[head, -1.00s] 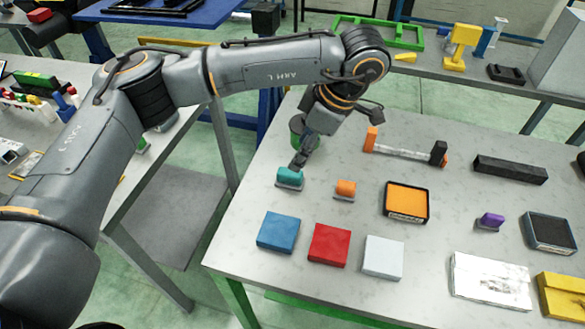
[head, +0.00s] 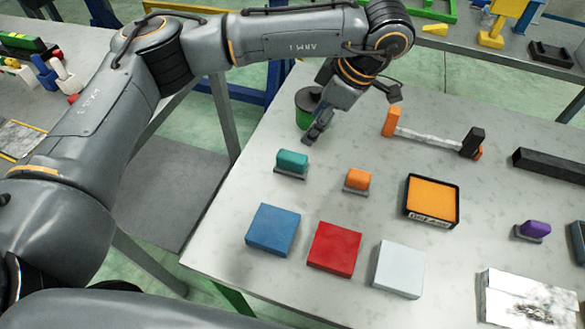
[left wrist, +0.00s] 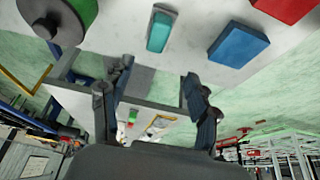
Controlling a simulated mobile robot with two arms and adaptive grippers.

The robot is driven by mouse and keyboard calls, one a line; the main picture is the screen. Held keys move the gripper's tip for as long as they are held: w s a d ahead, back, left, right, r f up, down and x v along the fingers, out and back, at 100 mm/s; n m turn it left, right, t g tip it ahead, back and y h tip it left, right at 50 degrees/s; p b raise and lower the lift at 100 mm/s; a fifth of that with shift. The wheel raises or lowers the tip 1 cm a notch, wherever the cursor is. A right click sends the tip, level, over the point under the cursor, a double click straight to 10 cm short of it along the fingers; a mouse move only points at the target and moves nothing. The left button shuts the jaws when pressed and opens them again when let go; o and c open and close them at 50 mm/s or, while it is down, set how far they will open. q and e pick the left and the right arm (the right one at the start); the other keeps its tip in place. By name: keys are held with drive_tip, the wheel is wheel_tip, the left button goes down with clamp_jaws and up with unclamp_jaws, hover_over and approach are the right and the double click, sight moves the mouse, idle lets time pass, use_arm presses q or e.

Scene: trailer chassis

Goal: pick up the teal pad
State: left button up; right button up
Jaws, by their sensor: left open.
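The teal pad (head: 292,160) is a small rounded teal block on a thin grey base. It sits on the grey table near its left side. In the left wrist view the teal pad (left wrist: 160,32) shows near the top, beyond the fingers. My left gripper (head: 318,130) is open and empty, behind and slightly right of the pad in the head view, apart from it. Its two spread fingers (left wrist: 150,88) show in the left wrist view with nothing between them. My right gripper is not in view.
A dark-topped green can (head: 306,106) stands close beside my left gripper. An orange pad (head: 357,180) is right of the teal one. Blue (head: 272,229), red (head: 334,248) and white (head: 399,268) blocks lie in front. An orange-ended bar (head: 430,138) lies to the right.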

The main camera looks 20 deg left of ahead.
sight(293, 156)
use_arm(q)
drive_tip(key=p+x, duration=0.1)
drive_tip(key=x, duration=0.8)
drive_tip(key=shift+f, duration=0.3)
drive_tip(key=p+x, duration=0.1)
drive_tip(key=x, duration=0.1)
drive_tip(key=p+x, duration=0.1)
drive_tip(key=x, duration=0.1)
drive_tip(key=shift+w+f+p, duration=0.25)
drive_tip(key=shift+f+p, duration=0.15)
drive_tip(key=shift+a+f, duration=0.1)
drive_tip(key=shift+f, duration=0.15)
clamp_jaws()
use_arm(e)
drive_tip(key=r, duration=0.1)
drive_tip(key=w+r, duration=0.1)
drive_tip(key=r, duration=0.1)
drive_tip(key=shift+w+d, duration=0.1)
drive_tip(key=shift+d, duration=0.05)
